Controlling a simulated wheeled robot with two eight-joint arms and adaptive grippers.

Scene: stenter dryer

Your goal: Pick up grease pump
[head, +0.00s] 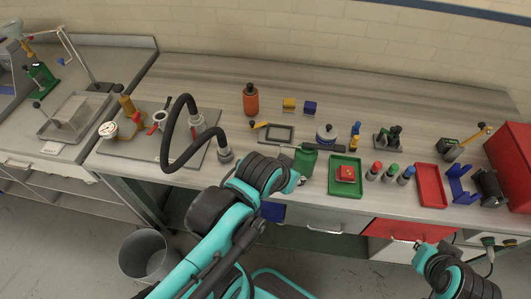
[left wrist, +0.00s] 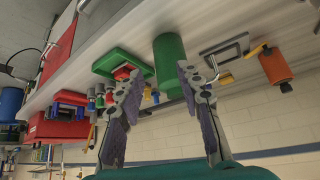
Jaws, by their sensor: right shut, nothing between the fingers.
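A green cylindrical container (head: 306,160) stands near the front edge of the bench; it is the closest match I see to the grease pump, but I cannot be sure. In the left wrist view the green cylinder (left wrist: 168,62) shows ahead, between my spread fingers. My left gripper (left wrist: 158,88) is open and empty; in the head view it is largely hidden behind its own arm, just left of the green container. My right gripper (head: 492,246) is shut and empty, low at the right, in front of the bench's drawers.
A green tray (head: 333,186) with a red block (head: 345,173) is right of the container. A red tray (head: 431,186) and blue holder (head: 459,185) are further right. A black hose (head: 172,128) arches at left.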

